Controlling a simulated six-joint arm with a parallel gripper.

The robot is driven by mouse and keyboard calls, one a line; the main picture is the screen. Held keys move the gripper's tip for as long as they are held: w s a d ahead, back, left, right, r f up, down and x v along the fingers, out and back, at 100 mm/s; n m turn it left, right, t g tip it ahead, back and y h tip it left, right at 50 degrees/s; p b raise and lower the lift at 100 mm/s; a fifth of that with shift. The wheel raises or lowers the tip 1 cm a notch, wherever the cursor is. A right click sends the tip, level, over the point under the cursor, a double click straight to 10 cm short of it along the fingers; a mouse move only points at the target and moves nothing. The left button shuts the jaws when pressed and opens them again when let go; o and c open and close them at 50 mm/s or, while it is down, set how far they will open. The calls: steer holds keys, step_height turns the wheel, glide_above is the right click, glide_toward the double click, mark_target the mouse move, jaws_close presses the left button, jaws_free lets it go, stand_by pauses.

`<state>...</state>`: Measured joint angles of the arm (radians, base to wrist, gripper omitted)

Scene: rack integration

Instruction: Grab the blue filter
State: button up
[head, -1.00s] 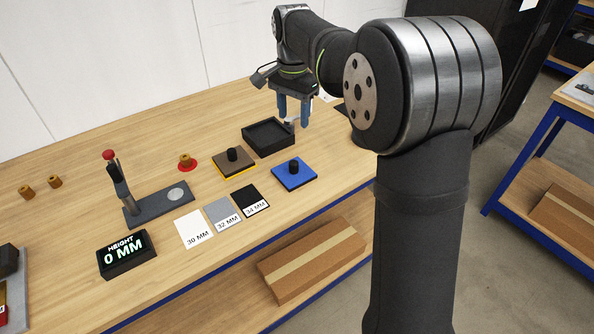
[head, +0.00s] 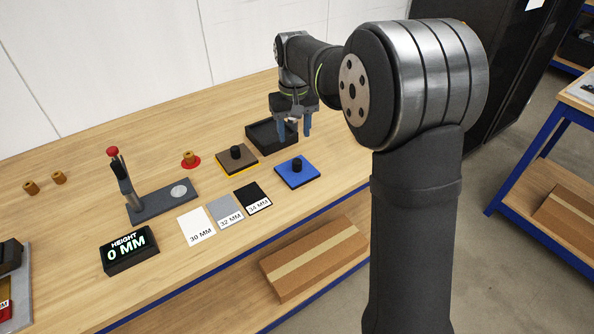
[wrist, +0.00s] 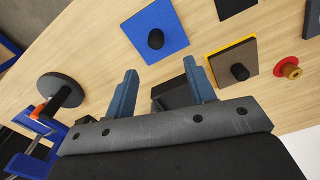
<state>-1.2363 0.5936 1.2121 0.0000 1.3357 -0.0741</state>
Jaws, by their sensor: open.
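The blue filter (head: 297,173) is a flat blue square plate with a black knob on top. It lies flat on the wooden table, to the right of a brown plate with a similar knob. In the wrist view the blue filter (wrist: 155,32) is near the top, beyond my fingertips. My gripper (head: 294,132) is open and empty, above the table by the black tray and behind the blue filter. Its two blue fingers also show in the wrist view, apart from each other (wrist: 160,68).
The brown and yellow plate (head: 237,158) and the open black tray (head: 258,133) are close by. Three cards (head: 226,211) marked 30, 32 and 34 MM lie in front. A height gauge (head: 160,202) and its 0 MM display (head: 130,252) stand left. A brass piece sits on a red disc (head: 190,160).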

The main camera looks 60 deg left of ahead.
glide_above(297, 161)
steer(key=f, duration=0.5)
steer(key=shift+s+a+f, duration=0.2)
steer(key=shift+a+f, duration=0.05)
steer(key=shift+w+d+f, duration=0.1)
steer(key=shift+w+f, duration=0.05)
steer(key=shift+f, duration=1.25)
steer(key=shift+w+d+f, duration=0.1)
steer(key=shift+f, duration=1.25)
steer(key=c, duration=1.1)
